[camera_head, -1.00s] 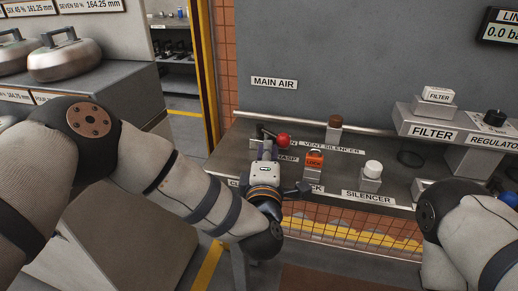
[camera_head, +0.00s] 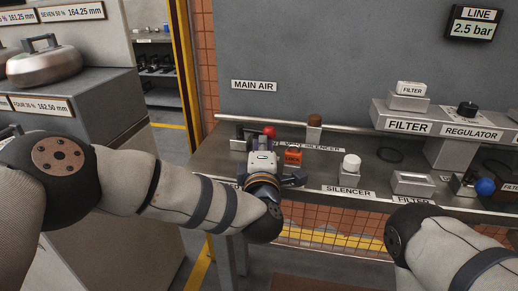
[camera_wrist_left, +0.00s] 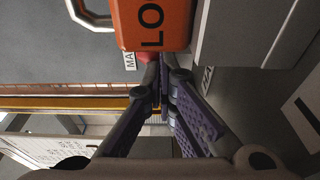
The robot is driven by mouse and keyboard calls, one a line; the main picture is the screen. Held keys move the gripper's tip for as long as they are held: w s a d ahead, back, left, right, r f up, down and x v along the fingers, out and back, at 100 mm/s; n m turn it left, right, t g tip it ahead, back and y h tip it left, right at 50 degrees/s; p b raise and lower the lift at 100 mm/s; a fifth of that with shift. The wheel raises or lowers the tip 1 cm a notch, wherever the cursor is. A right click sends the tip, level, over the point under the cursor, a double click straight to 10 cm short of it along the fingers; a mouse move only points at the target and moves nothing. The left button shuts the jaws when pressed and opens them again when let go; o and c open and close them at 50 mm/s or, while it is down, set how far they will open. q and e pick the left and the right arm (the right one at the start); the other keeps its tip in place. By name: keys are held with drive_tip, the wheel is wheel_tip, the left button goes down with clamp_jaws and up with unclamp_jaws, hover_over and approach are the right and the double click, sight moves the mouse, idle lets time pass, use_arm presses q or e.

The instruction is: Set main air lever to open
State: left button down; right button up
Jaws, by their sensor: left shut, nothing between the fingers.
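The main air lever's red knob (camera_head: 269,131) stands on the bench below the MAIN AIR sign (camera_head: 254,86). My left gripper (camera_head: 262,146) is shut and empty right in front of the knob, and its wrist hides most of the lever. In the wrist view my purple fingers (camera_wrist_left: 166,80) are together, with a bit of the red knob (camera_wrist_left: 146,57) near their tips; I cannot tell whether they touch it. The line display (camera_head: 474,23) reads 2.5 bar. My right gripper is out of view.
An orange lock block (camera_head: 292,157) stands just right of my left gripper and looms large in the wrist view (camera_wrist_left: 151,24). A brown-topped vent silencer (camera_head: 314,130), a white-topped silencer (camera_head: 350,164) and the filter and regulator blocks (camera_head: 448,150) stand further right.

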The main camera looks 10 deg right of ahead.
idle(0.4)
